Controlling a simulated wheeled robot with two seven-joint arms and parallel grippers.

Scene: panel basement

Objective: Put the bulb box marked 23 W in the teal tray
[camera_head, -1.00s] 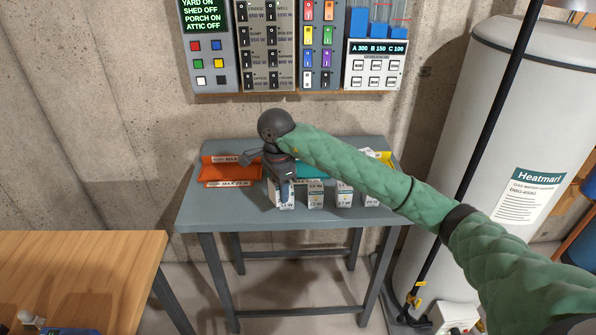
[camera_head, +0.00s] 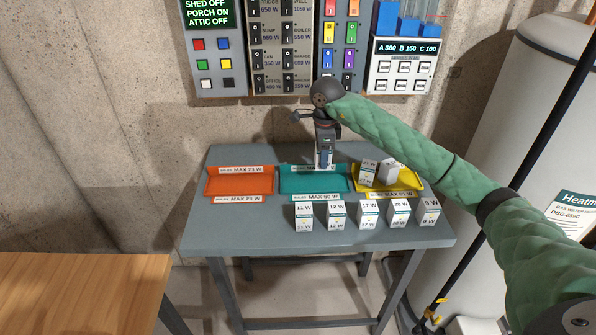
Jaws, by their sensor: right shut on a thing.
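My right gripper (camera_head: 323,156) points down over the back of the teal tray (camera_head: 300,186) on the grey table. It is shut on a small white box (camera_head: 323,163), mostly hidden by the fingers; its marking cannot be read, and I cannot tell whether it touches the tray. A row of white bulb boxes stands in front of the trays: one marked 11 W (camera_head: 304,215), one 12 W (camera_head: 336,215), one 17 W (camera_head: 368,214), one that looks like 25 W (camera_head: 399,212), and one 9 W (camera_head: 428,211). My left gripper is not in view.
An orange tray (camera_head: 240,182) marked MAX 23 W lies left of the teal one. A yellow tray (camera_head: 410,184) on the right holds white boxes (camera_head: 369,172). Switch panels hang on the wall behind. The table's left front is clear.

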